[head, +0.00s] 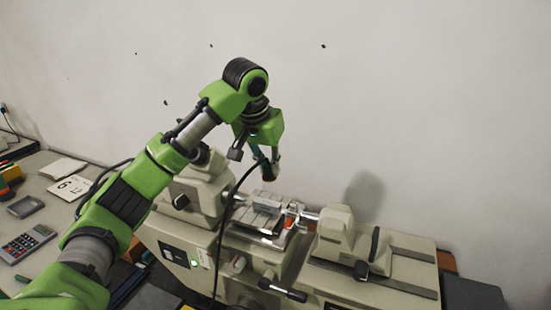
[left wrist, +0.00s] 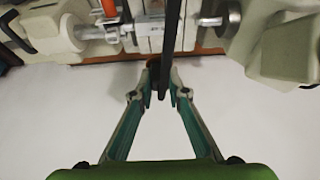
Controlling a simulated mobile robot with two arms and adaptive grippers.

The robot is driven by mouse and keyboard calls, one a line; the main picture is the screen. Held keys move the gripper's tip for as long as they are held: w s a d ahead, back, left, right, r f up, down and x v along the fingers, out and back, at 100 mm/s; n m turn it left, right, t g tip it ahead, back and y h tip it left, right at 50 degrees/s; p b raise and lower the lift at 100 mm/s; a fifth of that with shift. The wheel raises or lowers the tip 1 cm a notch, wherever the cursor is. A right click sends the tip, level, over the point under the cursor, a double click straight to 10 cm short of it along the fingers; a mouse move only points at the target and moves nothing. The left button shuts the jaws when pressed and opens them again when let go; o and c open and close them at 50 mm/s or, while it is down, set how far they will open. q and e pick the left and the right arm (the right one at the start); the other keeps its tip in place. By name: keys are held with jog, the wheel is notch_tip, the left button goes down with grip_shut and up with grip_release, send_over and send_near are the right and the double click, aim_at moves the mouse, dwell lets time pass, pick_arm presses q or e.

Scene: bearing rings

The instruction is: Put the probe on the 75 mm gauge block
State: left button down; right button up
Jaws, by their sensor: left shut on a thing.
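My left gripper (head: 268,163) hangs above the bench machine, pointing down. In the left wrist view its fingers (left wrist: 160,92) are closed around a dark, slim thing, which I take to be the probe (left wrist: 161,86). In the head view its dark reddish end (head: 270,175) shows below the fingers, clear of the machine. A black cable (head: 228,205) runs down from it. Grey metal blocks (head: 267,209) sit on the machine's middle stage below the gripper. I cannot read any size, so I cannot tell which is the 75 mm gauge block. My right gripper is not in view.
The machine's left head (head: 196,190) and right tailstock (head: 338,236) flank the stage. An orange part (head: 289,222) stands by the blocks. A handle (head: 285,290) sticks out in front. A calculator (head: 27,243) and calendar (head: 71,187) lie on the left table. The wall is close behind.

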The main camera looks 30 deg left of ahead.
pick_arm(q)
jog(key=shift+s+f, duration=0.25)
jog(key=shift+f, duration=0.1)
jog(key=f, duration=0.1)
jog(key=s+f, duration=0.1)
jog(key=f, duration=0.1)
jog(key=shift+s+f, duration=0.2)
jog(key=shift+x, duration=1.05)
jog(key=shift+s, duration=0.1)
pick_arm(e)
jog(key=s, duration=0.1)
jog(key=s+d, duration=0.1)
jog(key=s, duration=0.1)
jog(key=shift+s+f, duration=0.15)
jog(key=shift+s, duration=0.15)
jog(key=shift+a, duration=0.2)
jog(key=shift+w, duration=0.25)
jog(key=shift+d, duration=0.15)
